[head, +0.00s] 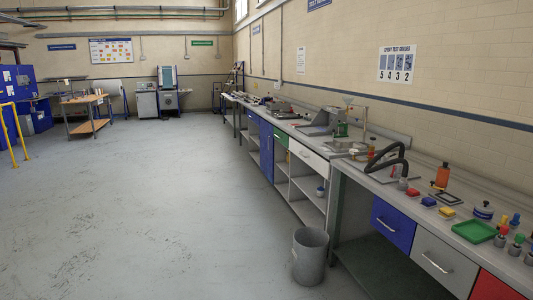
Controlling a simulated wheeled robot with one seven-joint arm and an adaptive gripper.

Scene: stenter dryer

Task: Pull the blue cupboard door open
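The blue cupboard door (266,150) is on the front of the long workbench along the right wall, in the middle of the head view. It is a tall, narrow blue front seen at a steep angle, and it looks closed. Its handle is too small to make out. My gripper is not in view.
A green drawer (281,138) and a white drawer (308,157) above open shelves are nearer along the bench. A grey bin (309,256) stands on the floor by the near bench, which has a blue drawer (392,223). The grey floor (150,190) left of the benches is clear.

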